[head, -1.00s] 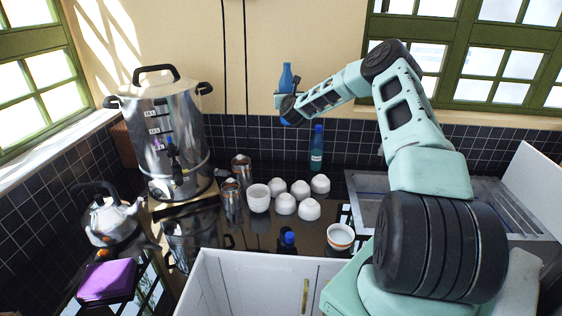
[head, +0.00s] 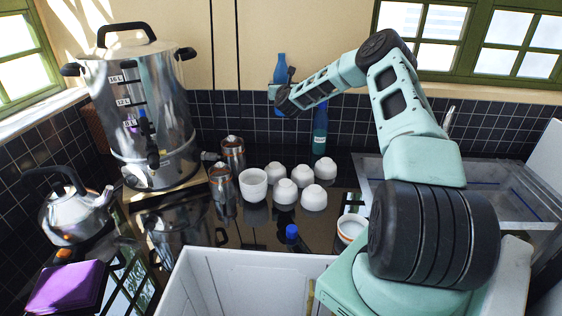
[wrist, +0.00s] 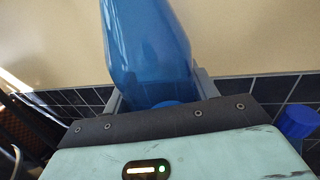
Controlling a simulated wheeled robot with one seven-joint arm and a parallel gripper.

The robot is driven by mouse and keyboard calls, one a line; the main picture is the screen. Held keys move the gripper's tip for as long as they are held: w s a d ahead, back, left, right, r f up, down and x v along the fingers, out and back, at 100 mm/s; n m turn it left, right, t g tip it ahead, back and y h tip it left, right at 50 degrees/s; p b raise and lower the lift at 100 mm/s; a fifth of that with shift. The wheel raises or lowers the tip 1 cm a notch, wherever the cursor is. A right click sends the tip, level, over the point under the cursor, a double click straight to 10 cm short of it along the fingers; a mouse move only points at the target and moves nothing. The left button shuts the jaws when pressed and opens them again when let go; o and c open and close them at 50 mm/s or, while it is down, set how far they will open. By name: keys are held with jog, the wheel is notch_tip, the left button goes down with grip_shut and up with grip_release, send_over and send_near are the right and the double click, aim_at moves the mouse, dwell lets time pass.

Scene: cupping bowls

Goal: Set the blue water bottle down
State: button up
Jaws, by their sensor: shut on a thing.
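The blue water bottle (head: 280,68) is upright in my gripper (head: 274,95), raised in front of the back wall, with its lower part hidden behind the gripper and arm. My gripper is shut on it. In the wrist view the bottle (wrist: 148,50) fills the upper middle, between the grey fingers. I cannot tell how far its base is from the counter. A second blue-green bottle (head: 320,130) with a blue cap stands on the counter at the back, to the right of my gripper; a blue cap (wrist: 297,121) shows at the right of the wrist view.
Several white bowls (head: 285,192) stand on the dark counter in front of my gripper, with two metal canisters (head: 222,184) to their left. A large steel urn (head: 140,110) and a kettle (head: 75,210) stand at left. Another blue cap (head: 292,232) shows nearer. A sink (head: 500,190) lies right.

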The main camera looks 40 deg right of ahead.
jog(key=f+b, duration=0.2)
jog(key=f, duration=0.1)
jog(key=f+b, duration=0.2)
jog(key=f, duration=0.1)
jog(key=f+b, duration=0.3)
jog(key=shift+w+d, duration=0.2)
jog(key=shift+w, duration=0.05)
notch_tip(320, 180, down, 10)
jog(key=p, duration=0.3)
jog(key=shift+r, duration=0.15)
jog(key=o, duration=1.2)
jog(key=shift+o, duration=0.2)
jog(key=b+v, duration=0.2)
jog(key=v, duration=1)
jog(key=shift+b, duration=0.3)
